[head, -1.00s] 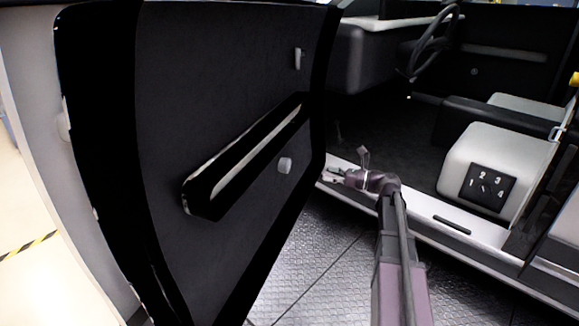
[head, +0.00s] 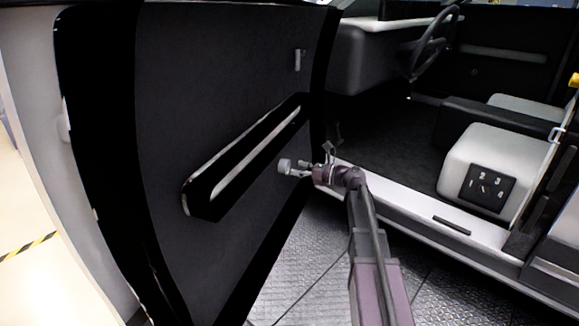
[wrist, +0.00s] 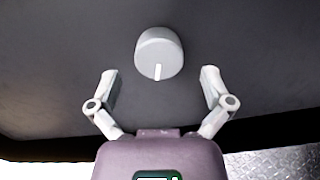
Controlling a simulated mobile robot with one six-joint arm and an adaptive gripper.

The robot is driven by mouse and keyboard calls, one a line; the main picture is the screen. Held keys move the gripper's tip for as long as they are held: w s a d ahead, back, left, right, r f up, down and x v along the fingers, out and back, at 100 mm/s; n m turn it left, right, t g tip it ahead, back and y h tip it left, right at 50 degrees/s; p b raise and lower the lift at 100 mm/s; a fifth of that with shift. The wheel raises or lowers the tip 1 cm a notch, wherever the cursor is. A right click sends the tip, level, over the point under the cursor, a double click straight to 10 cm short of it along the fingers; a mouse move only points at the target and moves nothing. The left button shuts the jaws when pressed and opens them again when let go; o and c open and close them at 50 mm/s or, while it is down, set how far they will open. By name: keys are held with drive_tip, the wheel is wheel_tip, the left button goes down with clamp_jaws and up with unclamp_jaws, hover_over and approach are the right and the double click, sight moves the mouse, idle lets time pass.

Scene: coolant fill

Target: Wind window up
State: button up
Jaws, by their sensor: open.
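The window knob is a light grey round knob (head: 284,165) on the dark inner panel of the open car door (head: 240,100), below the armrest. In the wrist view the knob (wrist: 159,53) shows a white mark pointing down toward my gripper. My gripper (head: 294,170) is just right of the knob in the head view, its fingers pointing at it. In the wrist view my gripper (wrist: 159,80) is open and empty, with one finger to each side and the knob ahead between and slightly beyond the fingertips. I cannot tell whether the fingers touch the knob. No window glass is clearly visible.
A long armrest (head: 245,160) juts from the door above the knob. A small door handle (head: 299,60) sits higher up. The door sill (head: 430,210) and a seat base with a numbered dial (head: 487,188) are on the right. Metal floor plates (head: 310,270) lie below.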

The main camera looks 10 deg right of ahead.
sight(289, 165)
drive_tip(key=shift+x, duration=1.7)
drive_tip(key=c, duration=1.1)
drive_tip(key=shift+d, duration=0.4)
drive_tip(key=shift+a, duration=0.35)
